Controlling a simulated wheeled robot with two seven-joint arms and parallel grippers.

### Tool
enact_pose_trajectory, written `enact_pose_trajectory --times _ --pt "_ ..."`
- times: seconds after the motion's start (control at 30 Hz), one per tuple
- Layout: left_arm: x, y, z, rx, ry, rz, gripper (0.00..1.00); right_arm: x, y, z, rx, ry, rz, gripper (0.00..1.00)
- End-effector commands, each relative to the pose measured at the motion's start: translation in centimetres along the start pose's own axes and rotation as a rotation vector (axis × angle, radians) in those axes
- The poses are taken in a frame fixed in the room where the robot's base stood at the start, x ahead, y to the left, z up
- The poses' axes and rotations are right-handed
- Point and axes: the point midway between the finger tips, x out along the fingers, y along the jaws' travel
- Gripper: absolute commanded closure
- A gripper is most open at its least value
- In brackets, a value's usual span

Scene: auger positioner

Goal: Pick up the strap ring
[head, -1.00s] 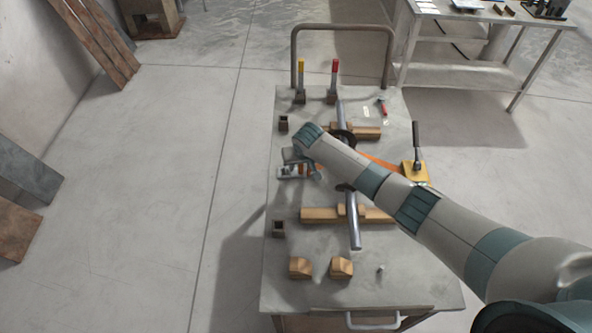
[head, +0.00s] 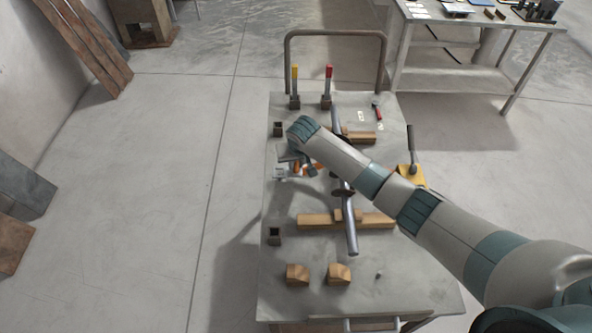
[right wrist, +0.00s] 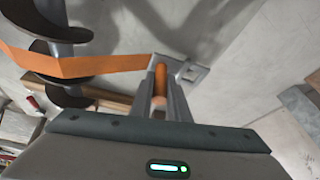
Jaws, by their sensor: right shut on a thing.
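The strap ring (right wrist: 189,69) is a grey, squarish metal loop just beyond my right fingertips in the right wrist view. My right gripper (right wrist: 160,84) is shut on an orange piece at the ring. An orange strap (right wrist: 100,66) runs from there to the left, past the dark auger (right wrist: 62,35). In the head view my right gripper (head: 299,162) is over the left part of the cart top, beside the auger shaft (head: 349,225). Small orange and pale parts show around it; my arm hides much of the strap. My left gripper is out of view.
A workbench (head: 480,30) stands at the back right.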

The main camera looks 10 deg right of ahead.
Motion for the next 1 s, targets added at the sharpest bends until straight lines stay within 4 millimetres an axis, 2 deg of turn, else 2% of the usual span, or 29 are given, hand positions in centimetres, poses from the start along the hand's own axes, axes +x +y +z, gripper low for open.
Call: enact_pose_trajectory --times 0.3,0.53,0.73,1.0 --pt "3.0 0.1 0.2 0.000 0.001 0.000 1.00 -1.3 4.0 -5.5 0.004 0.004 0.002 1.00" --pt "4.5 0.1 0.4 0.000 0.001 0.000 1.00 -2.4 6.4 -9.0 0.003 0.003 0.001 1.00" --pt "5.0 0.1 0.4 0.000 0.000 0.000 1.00 -3.0 7.5 -10.6 0.001 0.001 0.000 1.00" --pt "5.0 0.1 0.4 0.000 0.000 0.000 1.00 -3.2 7.7 -10.9 0.001 0.000 0.000 1.00"
